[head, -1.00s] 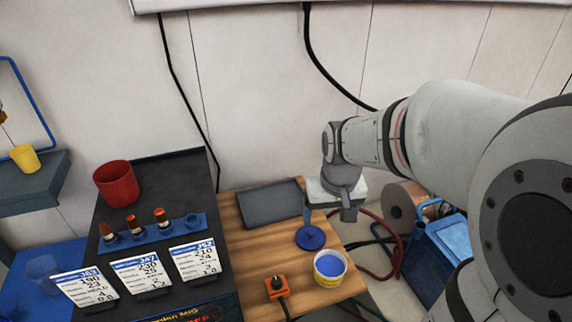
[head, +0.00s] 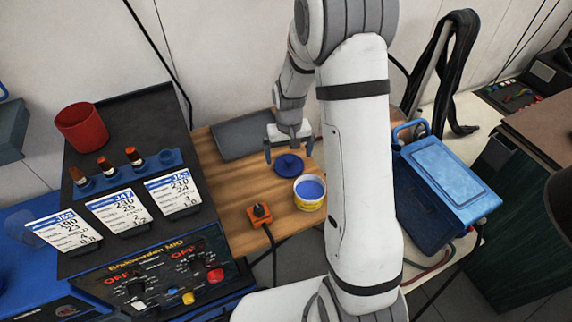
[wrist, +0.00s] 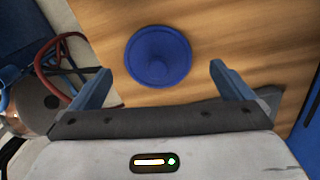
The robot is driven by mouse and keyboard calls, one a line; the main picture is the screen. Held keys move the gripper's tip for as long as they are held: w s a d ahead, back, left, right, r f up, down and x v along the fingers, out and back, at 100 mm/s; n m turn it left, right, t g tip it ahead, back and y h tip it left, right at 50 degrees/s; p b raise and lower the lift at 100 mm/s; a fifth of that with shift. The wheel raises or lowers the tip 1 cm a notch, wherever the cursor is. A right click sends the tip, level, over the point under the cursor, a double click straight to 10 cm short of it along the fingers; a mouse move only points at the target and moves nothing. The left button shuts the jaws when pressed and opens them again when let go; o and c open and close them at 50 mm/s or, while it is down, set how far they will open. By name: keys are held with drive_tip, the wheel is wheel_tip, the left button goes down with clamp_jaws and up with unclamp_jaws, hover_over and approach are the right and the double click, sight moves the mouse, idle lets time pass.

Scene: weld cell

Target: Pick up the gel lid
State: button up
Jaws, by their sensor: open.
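The yellow and white tub (head: 309,194) with blue gel stands just in front and to the right of the lid.
A dark grey tray (head: 245,137) lies behind the lid. An orange block with a black knob (head: 259,213) is at the table's front left. The welding machine (head: 150,265) stands left. A blue toolbox (head: 440,190) is to the right, past my arm.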

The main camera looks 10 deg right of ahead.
sight(289, 160)
drive_tip(key=f, duration=0.4)
drive_tip(key=shift+w+d+f, duration=0.15)
drive_tip(key=shift+w+f, duration=0.1)
drive_tip(key=c, duration=0.8)
